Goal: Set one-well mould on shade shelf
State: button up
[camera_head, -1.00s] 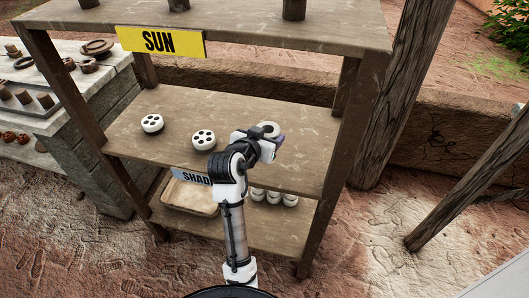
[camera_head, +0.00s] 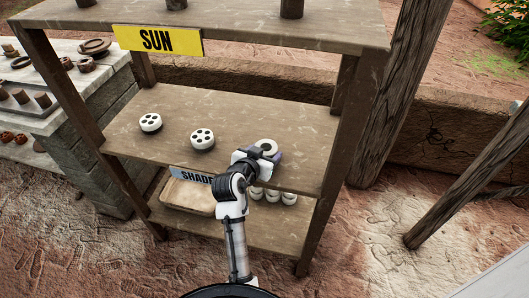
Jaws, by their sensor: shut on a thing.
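The white one-well mould (camera_head: 267,145), a round piece with one dark hole, is at the right part of the shade shelf (camera_head: 292,115), the middle board with the SHADE sign (camera_head: 193,177) on its front edge. My gripper (camera_head: 270,155) is shut on the mould from the near side, and my arm partly hides both. I cannot tell whether the mould touches the board or hovers just above it.
Two white moulds with several wells, one at the left (camera_head: 150,122) and one nearer the middle (camera_head: 202,138), stand on the same shelf. The upper shelf (camera_head: 240,24) bears a SUN sign (camera_head: 157,40). A tray (camera_head: 188,197) lies below. Behind my gripper the board is clear.

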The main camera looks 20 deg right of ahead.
jog(key=o, duration=0.9)
jog(key=shift+r, duration=0.2)
jog(key=b+v, duration=0.1)
jog(key=v, duration=1.1)
jog(key=shift+f, duration=0.1)
